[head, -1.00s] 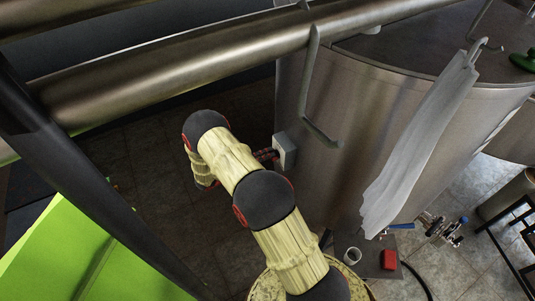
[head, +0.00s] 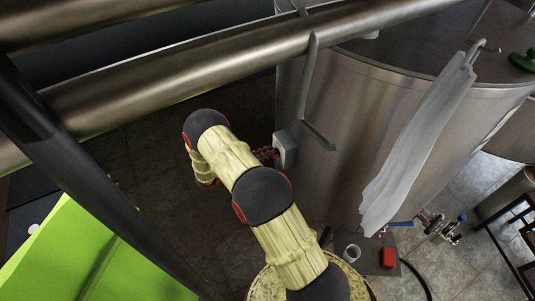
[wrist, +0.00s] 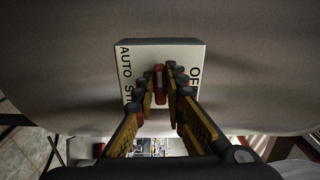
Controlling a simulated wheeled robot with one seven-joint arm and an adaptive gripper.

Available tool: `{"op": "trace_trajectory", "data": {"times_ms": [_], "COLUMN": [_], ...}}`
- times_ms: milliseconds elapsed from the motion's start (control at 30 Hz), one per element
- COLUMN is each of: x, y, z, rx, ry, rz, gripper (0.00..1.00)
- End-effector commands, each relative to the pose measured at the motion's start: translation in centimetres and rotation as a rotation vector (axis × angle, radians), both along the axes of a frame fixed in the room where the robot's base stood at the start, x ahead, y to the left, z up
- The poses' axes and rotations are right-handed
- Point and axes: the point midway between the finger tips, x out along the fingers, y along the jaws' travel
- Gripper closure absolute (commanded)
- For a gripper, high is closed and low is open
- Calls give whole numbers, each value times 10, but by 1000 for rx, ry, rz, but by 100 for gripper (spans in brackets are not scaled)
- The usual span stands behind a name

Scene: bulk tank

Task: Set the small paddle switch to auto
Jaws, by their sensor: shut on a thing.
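The switch is a pale box (head: 284,148) on the side of the steel tank (head: 340,120). In the wrist view the box face (wrist: 136,62) bears dark lettering: "AUTO" and the start of another word along the left, and "OF" at the right, cut off by a finger. The small red paddle (wrist: 159,84) stands in the middle of the face, lying along the picture's vertical. My gripper (wrist: 158,78) has its fingers on both sides of the paddle, shut on it. In the head view my gripper (head: 264,153) reaches the box from the left. The fingers partly hide the lettering.
Thick steel pipes (head: 180,80) cross above my arm. A bent metal handle (head: 305,95) and a grey cloth-like strip (head: 415,150) are on the tank side. A green panel (head: 90,255) is at lower left.

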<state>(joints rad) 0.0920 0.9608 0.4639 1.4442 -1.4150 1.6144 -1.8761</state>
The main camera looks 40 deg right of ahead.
Motion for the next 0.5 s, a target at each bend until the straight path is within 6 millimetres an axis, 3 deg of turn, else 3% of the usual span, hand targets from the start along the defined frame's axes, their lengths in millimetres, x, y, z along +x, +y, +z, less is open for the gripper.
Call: {"op": "trace_trajectory", "data": {"times_ms": [167, 200, 500], "x": [1, 1, 1], "y": [0, 0, 0], "z": [0, 0, 0], "rx": [1, 1, 1], "ry": [-2, -2, -1], "rz": [3, 3, 1], "gripper": [100, 86, 70]}}
